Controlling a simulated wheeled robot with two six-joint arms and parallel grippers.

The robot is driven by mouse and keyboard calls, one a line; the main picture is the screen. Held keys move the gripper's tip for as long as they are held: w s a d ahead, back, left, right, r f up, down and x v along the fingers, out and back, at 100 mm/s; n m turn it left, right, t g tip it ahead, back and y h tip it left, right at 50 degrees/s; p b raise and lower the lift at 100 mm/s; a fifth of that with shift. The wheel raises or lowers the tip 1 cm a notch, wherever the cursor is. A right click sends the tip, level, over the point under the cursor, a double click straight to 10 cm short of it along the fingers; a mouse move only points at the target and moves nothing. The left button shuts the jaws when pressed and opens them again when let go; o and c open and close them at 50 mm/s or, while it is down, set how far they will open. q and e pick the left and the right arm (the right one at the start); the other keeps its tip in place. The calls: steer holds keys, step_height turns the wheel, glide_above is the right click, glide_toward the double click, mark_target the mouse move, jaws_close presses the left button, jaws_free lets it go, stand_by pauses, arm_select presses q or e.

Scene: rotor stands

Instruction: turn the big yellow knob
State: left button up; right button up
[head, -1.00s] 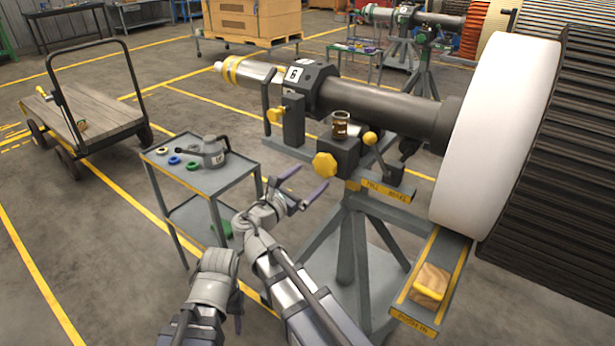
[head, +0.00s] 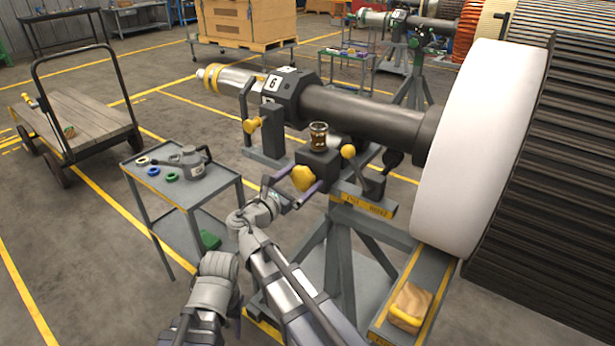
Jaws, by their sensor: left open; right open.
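The big yellow knob (head: 303,178) is on the near face of a dark block on the rotor stand (head: 342,245). My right gripper (head: 306,177) is open at the knob, one finger on each side of it. I cannot tell whether the fingers touch it. My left gripper (head: 240,321) is low, near the bottom edge and left of my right arm. It is open but mostly hidden. A smaller yellow knob (head: 252,125) is on another bracket further left.
A brass-coloured cup (head: 318,137) stands on the block. A lever with a yellow ball (head: 348,152) is just right of it. The dark shaft (head: 365,112) runs above. A grey cart (head: 200,192) with an oil can (head: 188,160) and rings stands left.

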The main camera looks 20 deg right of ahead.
steer(key=c, duration=1.1)
steer(key=shift+m, duration=0.3)
steer(key=m, duration=0.3)
steer(key=shift+s+m, duration=0.1)
steer(key=shift+m, duration=0.2)
steer(key=m, duration=0.4)
steer(key=shift+d+f+m, duration=0.1)
steer(key=shift+m, duration=0.3)
steer(key=m, duration=0.4)
steer(key=shift+s+f, duration=0.1)
steer(key=shift+f, duration=0.05)
steer(key=shift+f+m+b, duration=0.1)
steer(key=shift+m+b, duration=0.2)
steer(key=shift+m, duration=2.1)
